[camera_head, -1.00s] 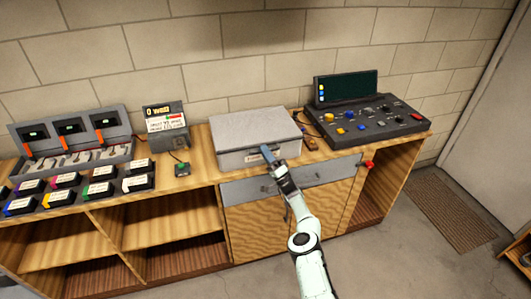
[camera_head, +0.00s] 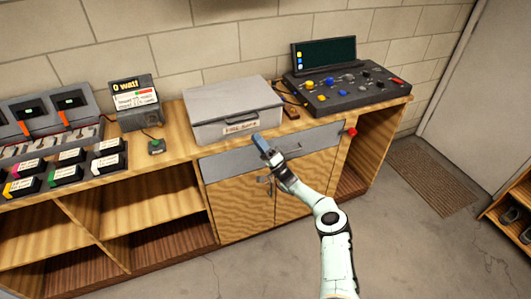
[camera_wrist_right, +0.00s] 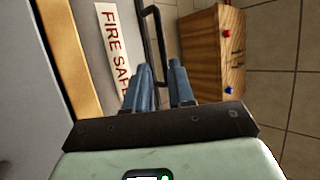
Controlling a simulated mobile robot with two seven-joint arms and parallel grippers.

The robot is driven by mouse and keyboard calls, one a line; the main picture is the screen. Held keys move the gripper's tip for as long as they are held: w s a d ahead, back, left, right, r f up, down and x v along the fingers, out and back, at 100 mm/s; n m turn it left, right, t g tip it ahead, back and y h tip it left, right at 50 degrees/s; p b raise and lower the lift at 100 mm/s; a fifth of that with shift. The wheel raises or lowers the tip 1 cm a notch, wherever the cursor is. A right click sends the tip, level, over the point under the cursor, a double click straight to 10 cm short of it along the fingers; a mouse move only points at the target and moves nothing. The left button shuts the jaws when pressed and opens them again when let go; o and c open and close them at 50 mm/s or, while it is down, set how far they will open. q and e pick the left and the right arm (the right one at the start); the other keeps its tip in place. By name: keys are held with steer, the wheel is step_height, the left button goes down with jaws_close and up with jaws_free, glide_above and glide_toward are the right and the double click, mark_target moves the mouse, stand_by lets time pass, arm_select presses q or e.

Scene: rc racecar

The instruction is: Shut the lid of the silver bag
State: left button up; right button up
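The silver bag (camera_head: 232,97) is a light grey case on the wooden counter in the head view. Its lid (camera_head: 230,90) lies flat and looks shut. In the right wrist view, turned sideways, the bag's front (camera_wrist_right: 88,45) shows a "FIRE SAFE" label (camera_wrist_right: 113,45) and a dark handle (camera_wrist_right: 158,40). My right gripper (camera_head: 257,139) is just in front of and below the bag's front right part. Its blue fingers (camera_wrist_right: 162,72) show a narrow gap with nothing clearly held. I cannot tell whether they touch the handle. My left gripper is out of view.
A black control panel with a screen (camera_head: 324,54) stands right of the bag. A small wooden block (camera_head: 291,112) with terminals lies between them. Left are a meter (camera_head: 136,101) and several labelled packs (camera_head: 108,164). A grey drawer front (camera_head: 225,162) lies below the bag.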

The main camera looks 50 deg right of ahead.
steer(key=shift+v, duration=2.3)
steer(key=shift+s+r, duration=0.1)
